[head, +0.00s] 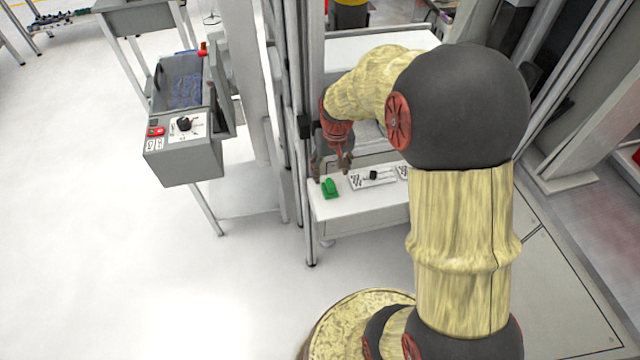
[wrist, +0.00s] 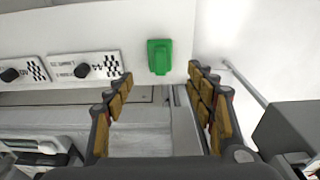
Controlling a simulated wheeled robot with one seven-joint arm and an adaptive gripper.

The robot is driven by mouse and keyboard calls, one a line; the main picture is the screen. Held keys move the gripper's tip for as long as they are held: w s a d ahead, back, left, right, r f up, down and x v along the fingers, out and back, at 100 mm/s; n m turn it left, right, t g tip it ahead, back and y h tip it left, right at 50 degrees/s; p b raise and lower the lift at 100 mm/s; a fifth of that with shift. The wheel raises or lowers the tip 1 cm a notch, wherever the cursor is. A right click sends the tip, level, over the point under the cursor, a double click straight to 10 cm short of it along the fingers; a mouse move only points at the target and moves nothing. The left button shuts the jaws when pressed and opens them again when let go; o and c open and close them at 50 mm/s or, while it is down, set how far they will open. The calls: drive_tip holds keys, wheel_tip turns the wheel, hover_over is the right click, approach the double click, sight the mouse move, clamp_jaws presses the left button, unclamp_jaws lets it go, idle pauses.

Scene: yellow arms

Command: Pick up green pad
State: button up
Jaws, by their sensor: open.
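The green pad (head: 330,188) sits on the front white panel of a workstation in the head view, near the panel's left end. In the wrist view the green pad (wrist: 160,56) is a small upright rectangle, ahead of the gap between the fingers and nearer the right finger. My gripper (head: 331,172) hangs just above and behind the pad in the head view. In the wrist view my gripper (wrist: 163,82) is open, with orange-brown finger pads apart and nothing between them. The fingers do not appear to touch the pad.
A metal post (head: 305,120) stands close left of my gripper. A grey control box (head: 182,150) stands farther left. Open white floor lies in front.

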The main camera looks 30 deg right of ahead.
sight(330, 183)
drive_tip(key=f+b, duration=0.1)
drive_tip(key=f, duration=0.1)
drive_tip(key=f+b, duration=0.1)
drive_tip(key=f, duration=0.2)
drive_tip(key=f+b, duration=0.1)
drive_tip(key=f, duration=0.1)
drive_tip(key=shift+w+f, duration=0.25)
drive_tip(key=shift+r, duration=0.1)
drive_tip(key=shift+c, duration=0.2)
drive_tip(key=c, duration=1.1)
drive_tip(key=shift+c, duration=0.5)
